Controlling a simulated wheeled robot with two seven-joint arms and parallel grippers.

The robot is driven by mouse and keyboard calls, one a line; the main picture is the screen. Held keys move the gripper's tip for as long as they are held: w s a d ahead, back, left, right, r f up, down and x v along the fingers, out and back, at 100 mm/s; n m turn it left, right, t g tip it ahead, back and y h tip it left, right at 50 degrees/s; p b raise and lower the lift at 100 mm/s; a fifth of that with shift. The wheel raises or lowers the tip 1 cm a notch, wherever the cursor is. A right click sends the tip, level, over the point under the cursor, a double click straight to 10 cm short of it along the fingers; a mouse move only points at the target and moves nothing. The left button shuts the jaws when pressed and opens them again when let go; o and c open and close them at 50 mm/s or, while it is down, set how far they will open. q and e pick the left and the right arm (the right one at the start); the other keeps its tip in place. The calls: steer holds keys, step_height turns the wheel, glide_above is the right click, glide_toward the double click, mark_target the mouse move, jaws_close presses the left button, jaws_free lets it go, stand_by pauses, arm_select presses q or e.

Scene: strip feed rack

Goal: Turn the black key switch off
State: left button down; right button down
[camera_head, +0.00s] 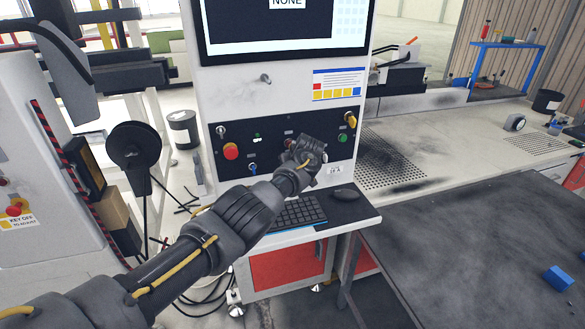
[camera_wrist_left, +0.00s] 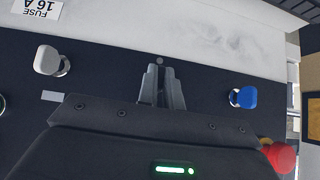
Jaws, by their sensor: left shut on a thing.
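My left gripper (camera_head: 312,152) is at the lower right part of the black control panel (camera_head: 268,150) in the head view. In the left wrist view its two grey fingers (camera_wrist_left: 162,84) are closed together against the panel, on a small dark thing at the place between the blue and white keys. I take this to be the black key; it is almost wholly hidden by the fingers, so its turn angle cannot be told. A blue key (camera_wrist_left: 243,97) and a white key (camera_wrist_left: 48,60) stand on either side, clear of the fingers. My right gripper is not in view.
A red emergency button (camera_head: 231,151), a green button (camera_head: 342,136) and a yellow knob (camera_head: 351,120) stick out of the panel. A shelf with a keyboard (camera_head: 297,214) and a mouse (camera_head: 346,195) lies below. A dark table (camera_head: 480,250) stands at the right.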

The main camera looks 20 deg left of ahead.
arm_select(q)
steer(key=shift+w+a+r, duration=0.15)
steer(key=shift+w+r, duration=0.05)
steer(key=shift+r, duration=0.35)
steer(key=c, duration=1.6)
jaws_free()
steer(key=shift+o, duration=0.2)
steer(key=shift+a+f, duration=0.1)
steer(key=shift+f, duration=0.25)
steer(key=p+v, duration=0.1)
steer(key=v, duration=0.9)
steer(key=shift+s+r, duration=0.2)
steer(key=shift+r, duration=0.15)
